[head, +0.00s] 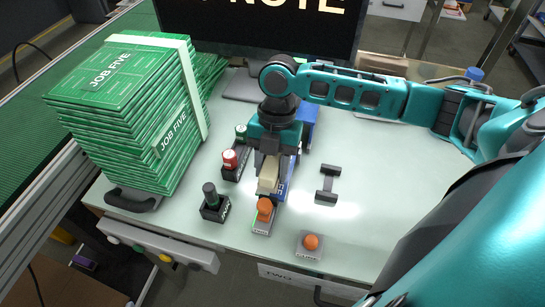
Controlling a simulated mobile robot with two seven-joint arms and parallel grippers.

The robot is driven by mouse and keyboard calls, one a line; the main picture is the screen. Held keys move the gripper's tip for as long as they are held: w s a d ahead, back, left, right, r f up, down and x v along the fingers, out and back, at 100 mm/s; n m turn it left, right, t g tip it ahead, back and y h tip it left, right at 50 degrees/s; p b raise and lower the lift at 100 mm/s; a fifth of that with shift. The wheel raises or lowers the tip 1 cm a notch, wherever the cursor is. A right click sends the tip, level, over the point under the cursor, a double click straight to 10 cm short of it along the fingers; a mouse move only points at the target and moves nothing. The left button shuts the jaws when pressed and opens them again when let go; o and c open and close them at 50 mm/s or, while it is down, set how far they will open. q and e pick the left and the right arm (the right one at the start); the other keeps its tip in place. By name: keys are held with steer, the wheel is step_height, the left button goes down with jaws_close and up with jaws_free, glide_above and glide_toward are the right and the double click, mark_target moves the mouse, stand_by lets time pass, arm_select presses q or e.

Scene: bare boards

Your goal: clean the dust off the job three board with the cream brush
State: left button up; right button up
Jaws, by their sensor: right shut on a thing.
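My right gripper (269,158) is over the middle of the pale table, pointing down. It is shut on a cream block-like thing, which looks like the cream brush (268,177). The brush is just behind an orange-knobbed grey block (264,212); I cannot tell whether they touch. Blue surfaces (309,117) show behind and beside the gripper, mostly hidden by it. A stack of green boards (120,105) at the left reads JOB FIVE, with a pale band around it. I cannot make out a job three label or any dust. My left gripper is not in view.
A black stand with a dark knob (211,203) and one with a red-and-white cap (231,161) stand left of the gripper. A dark dumbbell-shaped piece (328,184) and another orange-knobbed block (310,245) are to the right. The table's right side has clear room (375,190).

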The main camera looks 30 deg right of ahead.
steer(key=shift+f, duration=0.1)
stand_by(0.5)
steer(key=shift+w+d, duration=0.1)
steer(key=shift+w+d, duration=0.9)
steer(key=shift+d, duration=0.2)
steer(key=shift+s+a, duration=0.1)
steer(key=shift+a, duration=0.05)
steer(key=shift+s+a, duration=0.6)
steer(key=shift+a, duration=0.05)
steer(key=shift+s+a, duration=0.3)
steer(key=shift+a, duration=0.1)
